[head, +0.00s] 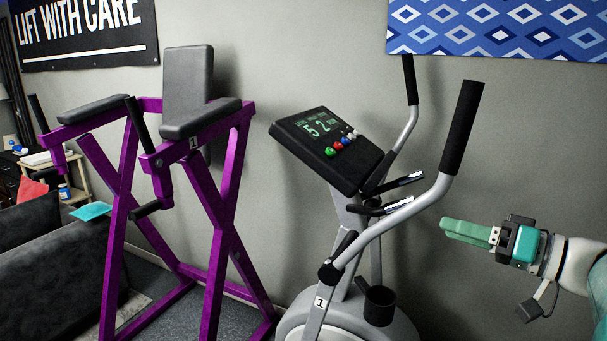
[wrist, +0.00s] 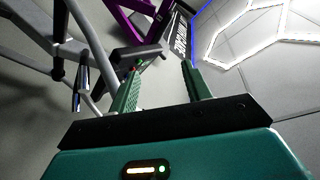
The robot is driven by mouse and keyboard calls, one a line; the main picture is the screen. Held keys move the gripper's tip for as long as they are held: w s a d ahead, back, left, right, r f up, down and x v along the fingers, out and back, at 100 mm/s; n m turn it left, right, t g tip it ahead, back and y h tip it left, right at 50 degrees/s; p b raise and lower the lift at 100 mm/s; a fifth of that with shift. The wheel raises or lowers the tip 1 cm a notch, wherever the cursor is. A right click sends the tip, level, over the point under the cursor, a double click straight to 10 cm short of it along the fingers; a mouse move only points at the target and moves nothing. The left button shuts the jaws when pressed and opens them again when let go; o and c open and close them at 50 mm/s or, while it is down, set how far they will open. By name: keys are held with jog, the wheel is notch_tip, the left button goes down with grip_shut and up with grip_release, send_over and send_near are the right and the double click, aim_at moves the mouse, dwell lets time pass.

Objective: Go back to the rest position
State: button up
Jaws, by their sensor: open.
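My gripper (head: 468,232) is at the right in the head view, pointing left, with green fingers. It is in the air, to the right of the elliptical machine's handle. In the wrist view my gripper (wrist: 160,88) shows its two green fingers apart, with nothing between them. The elliptical machine (head: 362,322) stands in the middle of the head view. Its console (head: 330,150) has a lit display and several coloured buttons. In the wrist view the machine's grey arms (wrist: 70,50) show to the left of the fingers.
A purple exercise frame (head: 118,200) with grey pads stands at the left. A dark sofa (head: 55,260) and a small shelf are at the far left. A grey wall (head: 300,60) with a banner (head: 90,35) and a blue patterned panel (head: 500,30) lies behind. Open air surrounds the gripper.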

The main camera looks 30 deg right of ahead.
jog(key=a+f+n+g+h, duration=0.1)
jog(key=a+f+g+h, duration=0.1)
jog(key=a+f, duration=0.4)
jog(key=w+a+f+n+g+h, duration=0.1)
jog(key=a+f+g, duration=0.4)
jog(key=a, duration=0.8)
jog(key=w+a+f+n+g+h, duration=0.1)
jog(key=a+f+g+h, duration=0.2)
jog(key=a+f, duration=0.4)
jog(key=a, duration=0.3)
jog(key=shift+f+g+h, duration=0.15)
jog(key=shift+g+h, duration=0.15)
jog(key=shift+h, duration=0.1)
jog(key=shift+w, duration=0.1)
